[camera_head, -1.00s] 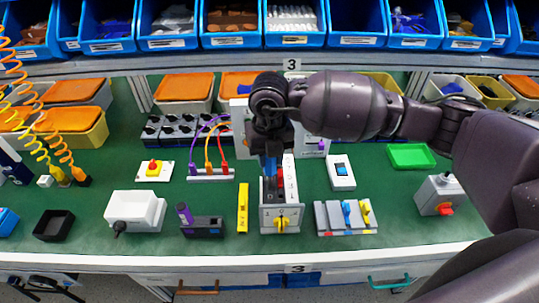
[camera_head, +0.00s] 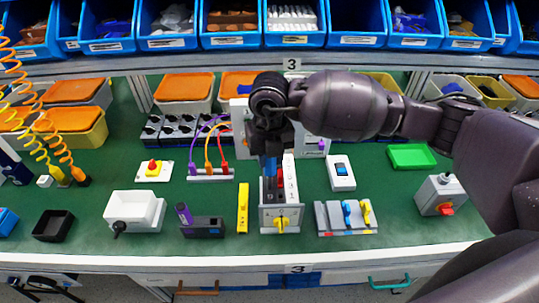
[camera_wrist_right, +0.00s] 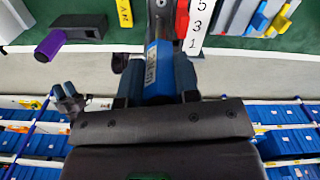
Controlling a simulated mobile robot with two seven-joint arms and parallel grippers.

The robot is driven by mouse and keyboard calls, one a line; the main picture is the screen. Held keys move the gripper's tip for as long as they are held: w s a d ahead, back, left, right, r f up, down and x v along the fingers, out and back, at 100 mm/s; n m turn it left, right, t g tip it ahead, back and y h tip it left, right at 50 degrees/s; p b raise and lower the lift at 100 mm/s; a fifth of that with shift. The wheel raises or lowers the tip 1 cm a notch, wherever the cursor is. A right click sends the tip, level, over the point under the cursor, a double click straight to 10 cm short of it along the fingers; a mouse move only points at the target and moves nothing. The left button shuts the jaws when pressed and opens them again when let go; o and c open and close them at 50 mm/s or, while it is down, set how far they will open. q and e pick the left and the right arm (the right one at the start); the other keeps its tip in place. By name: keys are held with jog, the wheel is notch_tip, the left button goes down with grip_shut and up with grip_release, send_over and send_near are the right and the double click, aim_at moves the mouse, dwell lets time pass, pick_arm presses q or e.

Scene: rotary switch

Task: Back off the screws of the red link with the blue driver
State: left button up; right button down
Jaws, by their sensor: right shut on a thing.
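My right gripper (camera_head: 270,140) is shut on the blue driver (camera_head: 270,168) above the grey rotary switch unit (camera_head: 267,213). The driver points down at the unit, and its blue handle also shows between the fingers in the right wrist view (camera_wrist_right: 158,68). The red link (camera_head: 280,178) is a small red strip on the unit, just right of the driver; it also shows in the right wrist view (camera_wrist_right: 182,20). The driver's tip and the link's screws cannot be made out. My left gripper is not in view.
A white numbered strip (camera_head: 290,172) stands close to the right of the link. A yellow block (camera_head: 243,208) lies left of the unit, and a grey panel with coloured levers (camera_head: 333,217) lies right. Open green mat (camera_head: 400,225) lies farther right. Blue bins (camera_head: 232,40) line the back shelf.

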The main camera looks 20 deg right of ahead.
jog(key=shift+f, duration=0.1)
jog(key=n+b, duration=0.2)
jog(key=n, duration=0.1)
jog(key=shift+f, duration=0.15)
jog(key=shift+a+n, duration=0.1)
jog(key=shift+n, duration=0.4)
jog(key=shift+r+n, duration=0.2)
jog(key=shift+n, duration=0.2)
